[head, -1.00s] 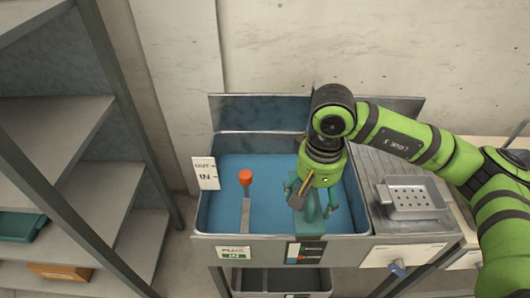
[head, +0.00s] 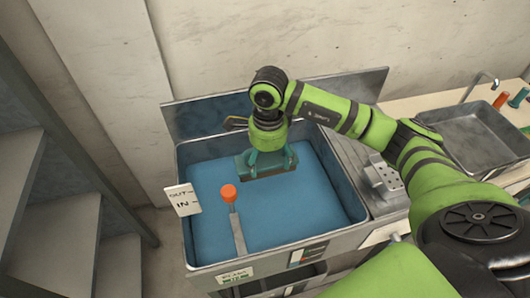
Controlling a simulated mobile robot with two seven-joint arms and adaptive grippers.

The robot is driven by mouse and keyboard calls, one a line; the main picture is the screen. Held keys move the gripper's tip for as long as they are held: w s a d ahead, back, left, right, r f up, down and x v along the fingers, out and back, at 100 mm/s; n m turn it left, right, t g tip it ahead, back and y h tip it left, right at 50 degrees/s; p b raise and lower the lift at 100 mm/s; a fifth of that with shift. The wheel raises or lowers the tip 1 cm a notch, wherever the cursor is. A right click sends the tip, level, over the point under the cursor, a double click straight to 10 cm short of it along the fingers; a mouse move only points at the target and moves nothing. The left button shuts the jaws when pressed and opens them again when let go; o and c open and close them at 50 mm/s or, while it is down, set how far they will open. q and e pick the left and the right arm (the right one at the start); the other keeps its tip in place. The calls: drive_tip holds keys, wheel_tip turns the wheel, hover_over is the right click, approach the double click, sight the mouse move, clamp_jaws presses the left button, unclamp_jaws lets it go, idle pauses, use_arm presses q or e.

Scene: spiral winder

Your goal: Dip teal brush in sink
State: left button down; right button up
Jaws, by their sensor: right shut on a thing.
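The sink (head: 356,228) is a grey metal basin with a blue inside, in the middle of the head view. My right gripper (head: 268,160) points down over the back of the basin. It is shut on the teal brush (head: 266,172), a dark teal block that lies crosswise between the fingers. The brush is low in the basin, near the back wall. I cannot tell whether it touches the blue surface. The gripper hides part of the brush. My left gripper is not in view.
A lever with an orange knob (head: 229,193) stands in the front left of the basin.

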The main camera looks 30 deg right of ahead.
sight(269, 163)
wheel_tip(269, 163, down, 4)
drive_tip(key=shift+s+r+b, duration=0.15)
drive_tip(key=shift+r+b, duration=0.05)
drive_tip(key=shift+b, duration=0.75)
wheel_tip(269, 163, down, 12)
drive_tip(key=b, duration=0.7)
drive_tip(key=shift+r+b, duration=0.1)
drive_tip(key=shift+b, duration=0.3)
use_arm(q)
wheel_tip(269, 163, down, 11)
drive_tip(key=b, duration=0.1)
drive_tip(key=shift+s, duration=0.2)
use_arm(e)
drive_tip(key=shift+f, duration=0.6)
use_arm(q)
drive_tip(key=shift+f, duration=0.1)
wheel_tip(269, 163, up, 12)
drive_tip(key=p, duration=1.1)
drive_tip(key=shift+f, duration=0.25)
use_arm(e)
drive_tip(key=shift+r, duration=9.55)
